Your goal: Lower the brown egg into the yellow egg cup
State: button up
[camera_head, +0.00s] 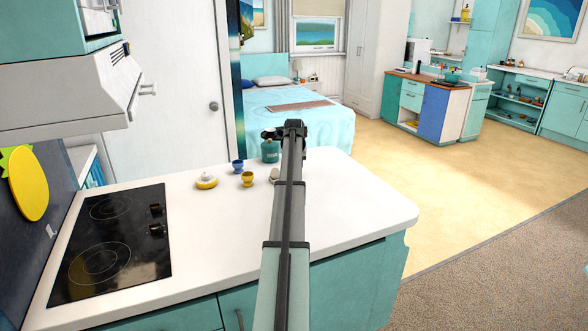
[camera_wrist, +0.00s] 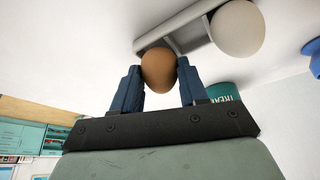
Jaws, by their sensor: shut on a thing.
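The brown egg (camera_wrist: 159,70) is between the two blue fingers of my gripper (camera_wrist: 160,85) in the wrist view, and the gripper is shut on it. The egg overlaps a pale egg holder (camera_wrist: 180,24); I cannot tell whether it still rests in it. The yellow egg cup (camera_head: 248,179) stands upright on the white counter in the head view, left of my arm, and looks empty. It does not show in the wrist view. My gripper (camera_head: 272,133) is partly hidden by my arm in the head view, and the brown egg is hidden there.
A white egg (camera_wrist: 238,28) sits on the holder. A blue egg cup (camera_head: 237,167), a teal tin (camera_head: 270,151) and a yellow-and-white lidded dish (camera_head: 206,181) stand nearby. A black hob (camera_head: 115,245) is at left. The counter (camera_head: 350,205) right of my arm is clear.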

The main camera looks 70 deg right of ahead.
notch_tip(320, 180, up, 8)
jog(key=shift+r, duration=0.1)
jog(key=shift+w+a+r, duration=0.15)
jog(key=shift+r, duration=0.45)
jog(key=w+a+f, duration=0.1)
jog(key=w+a, duration=1.2)
jog(key=w, duration=0.1)
jog(key=shift+w, duration=0.15)
jog(key=shift+w+d, duration=0.1)
jog(key=shift+d, duration=0.3)
jog(key=shift+f, duration=0.15)
dwell(0.3)
jog(key=shift+f, duration=0.85)
jog(key=shift+f, duration=2.1)
dwell(1.6)
